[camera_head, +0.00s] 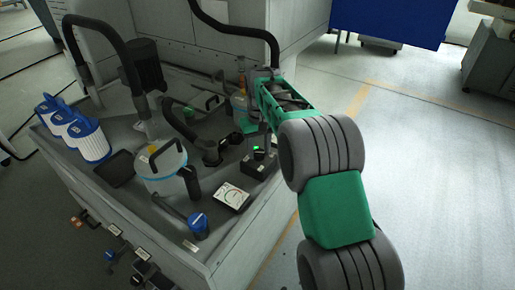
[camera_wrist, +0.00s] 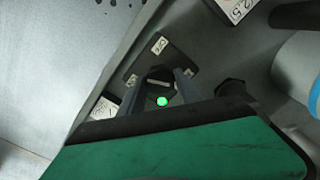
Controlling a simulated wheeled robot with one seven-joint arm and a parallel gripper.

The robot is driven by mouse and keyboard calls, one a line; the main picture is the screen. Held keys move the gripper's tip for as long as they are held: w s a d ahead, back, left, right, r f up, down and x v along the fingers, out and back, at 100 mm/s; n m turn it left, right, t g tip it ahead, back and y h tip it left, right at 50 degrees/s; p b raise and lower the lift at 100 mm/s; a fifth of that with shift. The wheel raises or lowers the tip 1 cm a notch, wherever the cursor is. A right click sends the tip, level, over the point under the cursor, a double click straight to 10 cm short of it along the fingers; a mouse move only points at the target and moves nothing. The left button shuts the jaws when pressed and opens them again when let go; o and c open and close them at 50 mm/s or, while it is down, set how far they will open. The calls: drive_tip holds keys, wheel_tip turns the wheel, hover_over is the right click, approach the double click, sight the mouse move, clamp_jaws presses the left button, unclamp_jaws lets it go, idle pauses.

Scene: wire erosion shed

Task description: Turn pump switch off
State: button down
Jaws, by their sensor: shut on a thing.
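The pump switch (camera_head: 259,166) is a dark box on the machine's grey deck, with a small lit green lamp and a black knob on top. In the wrist view, the switch box (camera_wrist: 178,48) shows white labels at its corners, and the green lamp glows just below the knob. My gripper (camera_head: 266,145) reaches down over the switch from above. In the wrist view, the two grey fingers of my gripper (camera_wrist: 161,74) are on either side of the black knob, shut on it.
A gauge with a white face (camera_head: 232,197) and a blue-capped part (camera_head: 198,226) sit in front of the switch. A white-and-blue canister (camera_head: 160,168) stands to the left, with black hoses behind. Open floor lies to the right.

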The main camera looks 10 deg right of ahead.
sight(259, 152)
drive_tip(key=shift+a+r+m+p, duration=0.1)
drive_tip(key=shift+r+m+p, duration=0.15)
drive_tip(key=shift+m+p, duration=0.8)
drive_tip(key=m+p, duration=0.2)
drive_tip(key=m, duration=0.1)
drive_tip(key=shift+m, duration=0.25)
drive_tip(key=m+p, duration=0.2)
drive_tip(key=m, duration=0.3)
drive_tip(key=shift+f+p, duration=0.15)
drive_tip(key=shift+p, duration=0.2)
drive_tip(key=shift+m, duration=0.3)
drive_tip(key=c, duration=0.9)
unclamp_jaws()
drive_tip(key=shift+o, duration=0.2)
wheel_tip(259, 152, up, 8)
drive_tip(key=shift+f+p, duration=0.15)
drive_tip(key=shift+p, duration=0.2)
